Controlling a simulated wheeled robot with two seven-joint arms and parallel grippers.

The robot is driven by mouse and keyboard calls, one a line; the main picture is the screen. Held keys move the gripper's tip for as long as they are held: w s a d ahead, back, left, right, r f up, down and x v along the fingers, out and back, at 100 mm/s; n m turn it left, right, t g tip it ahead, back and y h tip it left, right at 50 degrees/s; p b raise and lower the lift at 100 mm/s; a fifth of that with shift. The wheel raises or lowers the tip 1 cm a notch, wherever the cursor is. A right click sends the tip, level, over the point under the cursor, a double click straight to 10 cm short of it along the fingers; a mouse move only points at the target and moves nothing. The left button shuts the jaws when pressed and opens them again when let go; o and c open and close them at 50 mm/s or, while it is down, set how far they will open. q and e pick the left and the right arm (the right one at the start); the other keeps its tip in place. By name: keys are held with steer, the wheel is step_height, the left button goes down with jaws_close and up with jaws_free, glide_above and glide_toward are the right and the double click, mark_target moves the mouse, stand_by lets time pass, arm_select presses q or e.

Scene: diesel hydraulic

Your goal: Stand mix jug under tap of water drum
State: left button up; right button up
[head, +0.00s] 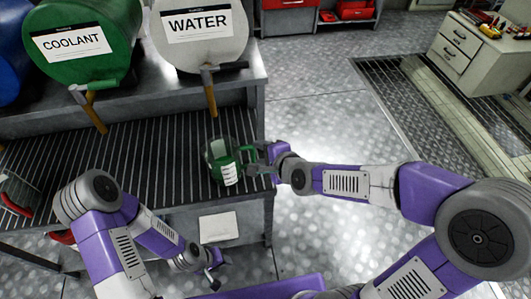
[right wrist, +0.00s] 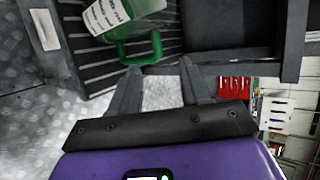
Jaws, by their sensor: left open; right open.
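The mix jug (head: 217,155), clear green with a white label, stands on the slatted rack, a little nearer than the water drum's tap (head: 209,92). The white water drum (head: 200,38) lies on the shelf behind. My right gripper (head: 258,160) is open at the jug's right side, by its green handle. In the right wrist view the jug (right wrist: 125,12) is at the top, and its handle (right wrist: 141,50) lies just beyond the open fingertips (right wrist: 158,68). My left gripper (head: 213,274) is open and empty, low in front of the rack.
A green coolant drum (head: 80,40) with its own tap (head: 92,108) is left of the water drum. The slatted rack (head: 150,145) is mostly clear between them. A drawer cabinet (head: 470,60) stands far right. The floor right of the rack is free.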

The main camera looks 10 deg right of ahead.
steer(key=shift+v, duration=0.85)
steer(key=shift+f, duration=0.1)
step_height(320, 180, down, 11)
steer(key=s+n+g+p, duration=0.1)
steer(key=n+g+p, duration=0.1)
steer(key=n+g, duration=0.15)
steer(key=s+f+n+g+p, duration=0.3)
steer(key=s+f+n+g, duration=0.3)
steer(key=s+f, duration=0.9)
step_height(320, 180, down, 4)
steer(key=n, duration=0.3)
steer(key=shift+d+n+h, duration=0.35)
steer(key=shift+d+h, duration=0.05)
